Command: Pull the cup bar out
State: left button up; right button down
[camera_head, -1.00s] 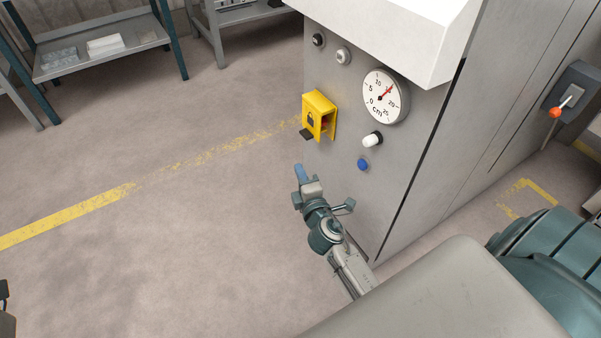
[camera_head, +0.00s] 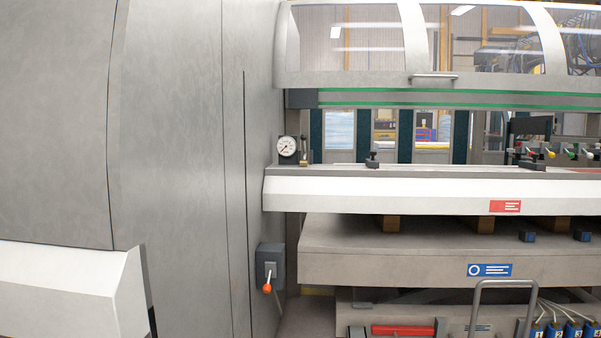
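Neither of my grippers shows in the current head view. I cannot tell for sure which part is the cup bar. At the lower right of the panel bender, a grey bent-tube handle (camera_head: 477,305) stands below the lower grey beam (camera_head: 390,268). Beside it are several blue numbered blocks (camera_head: 573,330) with pale hoses, cut off by the bottom edge.
A grey switch box (camera_head: 270,262) with an orange-tipped lever sits on the tall cabinet wall (camera_head: 180,170). A dial gauge (camera_head: 288,147) stands at the table's left end. Levers with coloured knobs (camera_head: 570,152) line the right. A red bar (camera_head: 403,330) lies low.

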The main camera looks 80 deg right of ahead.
aim_at(563, 141)
jog(key=z, duration=4.05)
